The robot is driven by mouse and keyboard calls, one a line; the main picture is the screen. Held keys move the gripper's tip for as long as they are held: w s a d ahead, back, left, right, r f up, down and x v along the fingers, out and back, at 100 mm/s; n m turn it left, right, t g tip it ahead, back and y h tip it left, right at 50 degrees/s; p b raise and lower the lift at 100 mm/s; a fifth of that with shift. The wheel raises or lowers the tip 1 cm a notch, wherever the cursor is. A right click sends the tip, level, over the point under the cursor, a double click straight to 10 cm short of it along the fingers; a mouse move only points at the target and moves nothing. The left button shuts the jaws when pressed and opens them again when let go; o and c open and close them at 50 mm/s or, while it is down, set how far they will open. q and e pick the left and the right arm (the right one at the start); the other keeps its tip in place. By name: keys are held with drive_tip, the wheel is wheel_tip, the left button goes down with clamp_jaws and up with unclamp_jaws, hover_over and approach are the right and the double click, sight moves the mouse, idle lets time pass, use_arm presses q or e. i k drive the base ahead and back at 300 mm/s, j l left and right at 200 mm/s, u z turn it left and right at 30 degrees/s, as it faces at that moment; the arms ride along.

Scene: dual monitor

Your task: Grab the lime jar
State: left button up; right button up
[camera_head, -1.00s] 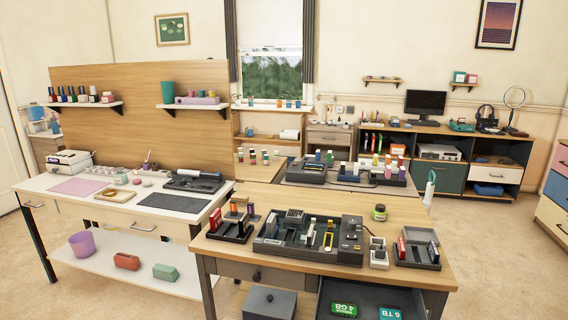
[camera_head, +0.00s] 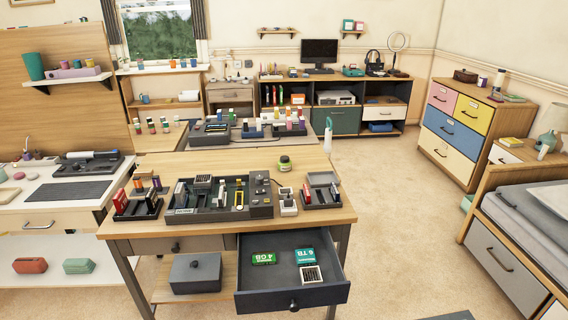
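The lime jar (camera_head: 285,163) is a small jar with a dark lid and a lime-green body. It stands upright on the right back part of the wooden desk (camera_head: 318,155), behind the small light-coloured blocks. Neither of my grippers shows in the head view.
A dark organizer tray (camera_head: 268,208) and smaller trays fill the desk's front. An open drawer (camera_head: 325,262) with green and teal boxes juts out below. A white bottle (camera_head: 328,133) stands near the desk's back right corner. The floor (camera_head: 400,200) to the right is clear.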

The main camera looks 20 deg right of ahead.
sight(283, 167)
drive_tip(key=i+l, duration=0.15)
drive_tip(key=l, duration=0.25)
drive_tip(key=i+l, duration=0.15)
drive_tip(key=l, duration=0.25)
drive_tip(key=i+l+u, duration=0.2)
drive_tip(key=l, duration=0.35)
drive_tip(key=i+l+u, duration=0.25)
drive_tip(key=l, duration=0.35)
drive_tip(key=l+u, duration=0.2)
drive_tip(key=l, duration=0.4)
drive_tip(key=l+u, duration=0.2)
drive_tip(key=l, duration=0.4)
